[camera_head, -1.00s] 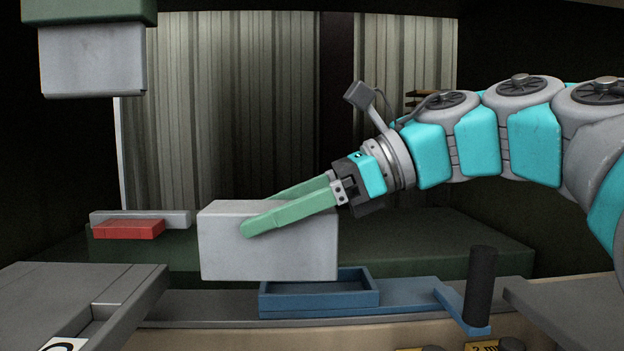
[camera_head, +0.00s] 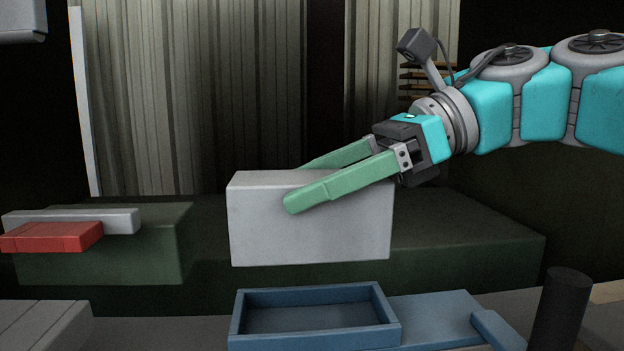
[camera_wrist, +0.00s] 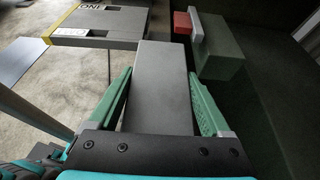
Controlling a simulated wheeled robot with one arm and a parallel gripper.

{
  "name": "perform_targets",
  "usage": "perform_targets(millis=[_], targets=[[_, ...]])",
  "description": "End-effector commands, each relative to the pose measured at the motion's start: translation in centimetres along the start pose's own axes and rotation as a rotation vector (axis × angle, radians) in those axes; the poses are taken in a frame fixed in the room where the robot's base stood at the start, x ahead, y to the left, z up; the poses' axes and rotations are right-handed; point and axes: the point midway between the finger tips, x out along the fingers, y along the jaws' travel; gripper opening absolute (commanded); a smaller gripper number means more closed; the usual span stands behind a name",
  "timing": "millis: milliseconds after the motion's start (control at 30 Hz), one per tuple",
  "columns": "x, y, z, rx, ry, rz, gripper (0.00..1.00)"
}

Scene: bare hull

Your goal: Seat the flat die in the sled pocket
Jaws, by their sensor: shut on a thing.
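The flat die is a plain grey block (camera_head: 310,235). My gripper (camera_head: 295,187) is shut on it, with one green finger on the near face and the other behind. In the head view the die is level and appears above the blue sled pocket (camera_head: 315,340), with a gap between them. The pocket is a shallow open tray with raised walls, and it looks empty. In the wrist view the die (camera_wrist: 160,90) lies between the two green fingers of my gripper (camera_wrist: 158,98). The pocket does not show there.
A red block (camera_head: 50,238) and a grey bar (camera_head: 125,221) lie at the left on a dark green block (camera_head: 165,262). A black post (camera_head: 560,310) stands at the right of the blue sled (camera_head: 435,312). A grey table (camera_head: 40,328) is at lower left.

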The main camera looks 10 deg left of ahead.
Motion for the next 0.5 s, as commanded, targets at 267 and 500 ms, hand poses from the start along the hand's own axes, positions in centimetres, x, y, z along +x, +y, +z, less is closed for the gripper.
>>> perform_targets(millis=[267,500], targets=[[-0.2,0.0,-0.5,-0.004,0.0,-0.003,0.0],[0.6,0.0,-2.2,-0.002,-0.001,-0.002,0.0]])
